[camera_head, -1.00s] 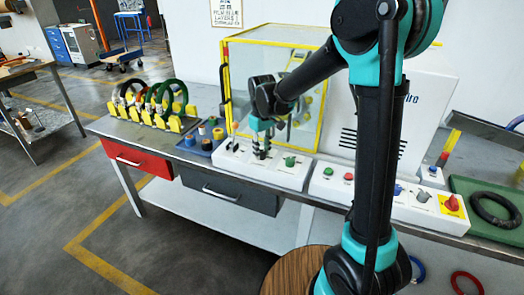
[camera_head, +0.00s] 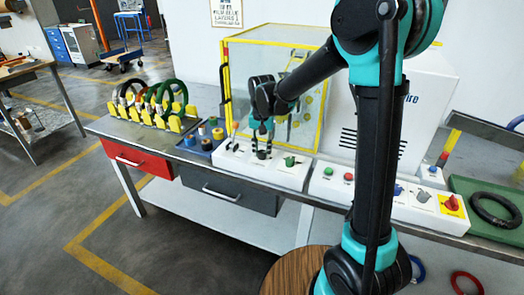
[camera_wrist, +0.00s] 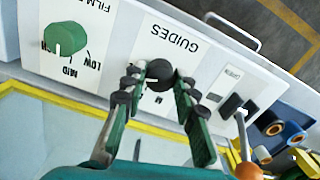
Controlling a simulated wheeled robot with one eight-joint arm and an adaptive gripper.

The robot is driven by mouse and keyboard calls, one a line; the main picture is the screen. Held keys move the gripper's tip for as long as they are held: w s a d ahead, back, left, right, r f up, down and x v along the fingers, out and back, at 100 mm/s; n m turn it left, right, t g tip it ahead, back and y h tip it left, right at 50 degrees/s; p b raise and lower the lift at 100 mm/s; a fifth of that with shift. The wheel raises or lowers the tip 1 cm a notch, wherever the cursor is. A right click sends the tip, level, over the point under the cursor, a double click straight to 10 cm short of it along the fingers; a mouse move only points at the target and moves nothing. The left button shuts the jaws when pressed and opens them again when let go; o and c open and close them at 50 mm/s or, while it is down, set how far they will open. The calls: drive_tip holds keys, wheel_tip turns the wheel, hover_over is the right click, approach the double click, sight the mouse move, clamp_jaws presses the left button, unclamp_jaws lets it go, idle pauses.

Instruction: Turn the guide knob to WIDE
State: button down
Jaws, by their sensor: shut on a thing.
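The guide knob (camera_wrist: 161,73) is a round black knob on a white panel (camera_wrist: 215,55), under the upside-down word GUIDES in the wrist view. My gripper (camera_wrist: 161,79) has one finger on each side of the knob and is shut on it. The fingers hide much of the scale lettering, and I cannot tell which setting the knob points to. In the head view my gripper (camera_head: 262,148) reaches down onto the panel over the dark knob (camera_head: 262,155).
A green film knob (camera_wrist: 64,38) is beside it; it also shows in the head view (camera_head: 290,161). On the other side is a lever with an orange ball (camera_wrist: 247,170). A blue tray of rolls (camera_wrist: 275,133) lies beyond. The yellow-framed enclosure (camera_head: 272,50) stands behind.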

sight(262, 152)
drive_tip(key=shift+m, duration=0.9)
drive_tip(key=c, duration=1.2)
unclamp_jaws()
drive_tip(key=shift+r, duration=0.15)
wheel_tip(262, 152, up, 12)
drive_tip(key=shift+f, duration=0.15)
